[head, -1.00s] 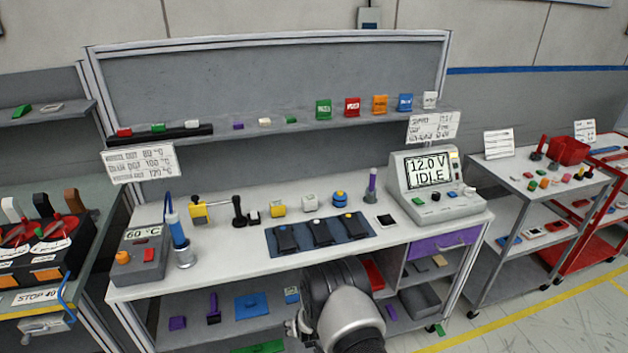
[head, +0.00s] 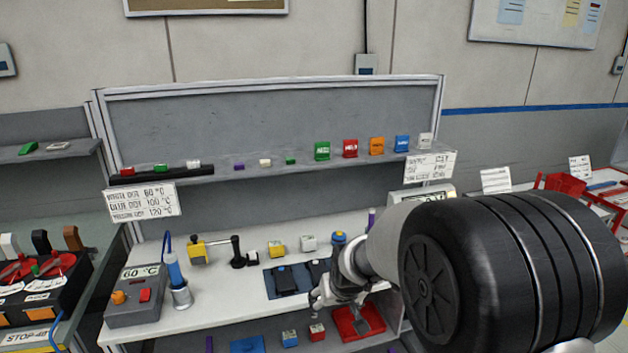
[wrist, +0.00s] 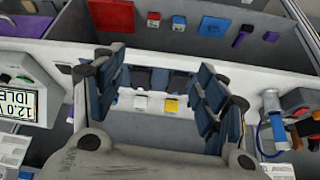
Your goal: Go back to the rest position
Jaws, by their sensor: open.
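My gripper (head: 322,298) is at the front of the workbench (head: 225,312) in the head view, in front of the dark blue module tray (head: 268,284). In the wrist view my gripper (wrist: 160,92) has its fingers spread wide apart, with nothing between them. Beyond the open fingers are the benchtop, the dark modules and small white and yellow blocks. My arm fills the right of the head view and hides much of the power supply and the bench's right end.
A soldering station (head: 138,296) reading 60 °C and an iron in its holder (head: 182,298) stand on the left of the bench. A shelf (head: 215,172) with small coloured parts runs behind. A red tray (head: 352,322) sits on the lower shelf. The benchtop's left-centre front is clear.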

